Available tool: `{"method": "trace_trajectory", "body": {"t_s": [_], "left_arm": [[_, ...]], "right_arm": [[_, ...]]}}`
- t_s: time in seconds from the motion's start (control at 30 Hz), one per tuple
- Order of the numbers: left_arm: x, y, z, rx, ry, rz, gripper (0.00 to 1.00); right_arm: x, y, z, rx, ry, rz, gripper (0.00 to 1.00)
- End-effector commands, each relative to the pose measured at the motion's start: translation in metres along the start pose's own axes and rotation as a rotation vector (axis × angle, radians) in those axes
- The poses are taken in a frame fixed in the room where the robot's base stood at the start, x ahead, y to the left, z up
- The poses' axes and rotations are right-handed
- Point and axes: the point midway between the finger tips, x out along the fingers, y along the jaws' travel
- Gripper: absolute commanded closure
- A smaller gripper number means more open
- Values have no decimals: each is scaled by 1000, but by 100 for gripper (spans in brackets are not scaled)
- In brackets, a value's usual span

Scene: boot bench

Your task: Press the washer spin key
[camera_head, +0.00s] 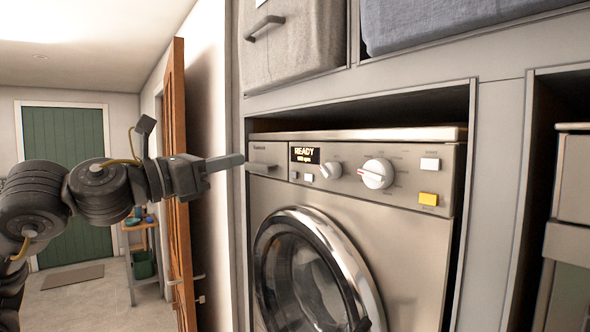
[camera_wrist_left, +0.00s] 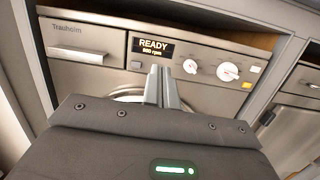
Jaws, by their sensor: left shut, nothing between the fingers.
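The washer (camera_head: 400,230) stands in a cabinet bay, its front panel facing me. Its display (camera_head: 304,155) reads READY with a smaller rpm line below; it also shows in the wrist view (camera_wrist_left: 153,50). Two small grey keys (camera_head: 308,177) sit under the display; their labels are too small to read, so I cannot tell which is the spin key. In the wrist view one small key (camera_wrist_left: 136,66) shows left of my fingers. My left gripper (camera_head: 242,159) is shut and empty, left of the panel in the head view. In the wrist view its fingertips (camera_wrist_left: 163,70) appear just below the display.
Two white knobs (camera_head: 377,173), a white button (camera_head: 430,164) and a yellow button (camera_head: 428,198) are to the right on the panel. A drawer front (camera_head: 267,157) is at its left. The round door (camera_head: 310,275) is below. A wooden door (camera_head: 180,200) stands open behind my arm.

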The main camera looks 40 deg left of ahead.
Motion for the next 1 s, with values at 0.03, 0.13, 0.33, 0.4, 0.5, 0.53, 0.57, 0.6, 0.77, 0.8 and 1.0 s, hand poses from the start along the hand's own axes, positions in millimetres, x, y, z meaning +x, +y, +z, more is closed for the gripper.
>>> {"method": "trace_trajectory", "body": {"t_s": [0.03,0.13,0.33,0.4,0.5,0.53,0.57,0.6,0.77,0.8,1.0], "left_arm": [[0,2,-19,-6,66,-3,100],[-1,0,-39,-25,149,-20,100],[-1,-3,-44,-47,173,-36,100],[-1,-3,-44,-46,172,-36,100],[-1,-4,-44,-46,171,-36,100],[0,-4,-44,-46,171,-36,100],[0,-4,-44,-46,171,-37,100],[1,-4,-44,-46,171,-37,100],[16,-5,-44,-46,172,-40,100],[22,-5,-44,-47,172,-39,100],[63,-7,-50,-49,174,-40,100]], "right_arm": [[1,0,0,0,0,0,100],[1,0,1,0,-1,0,100],[1,0,0,0,-1,0,100],[1,0,0,0,-1,0,100],[1,0,0,0,-1,0,100],[1,0,0,0,-1,0,100],[1,0,0,0,-1,0,100],[0,0,0,0,-1,0,100],[-8,0,0,0,-1,0,100],[-11,0,-1,0,-1,0,100],[-30,1,-2,0,-1,0,100]]}}
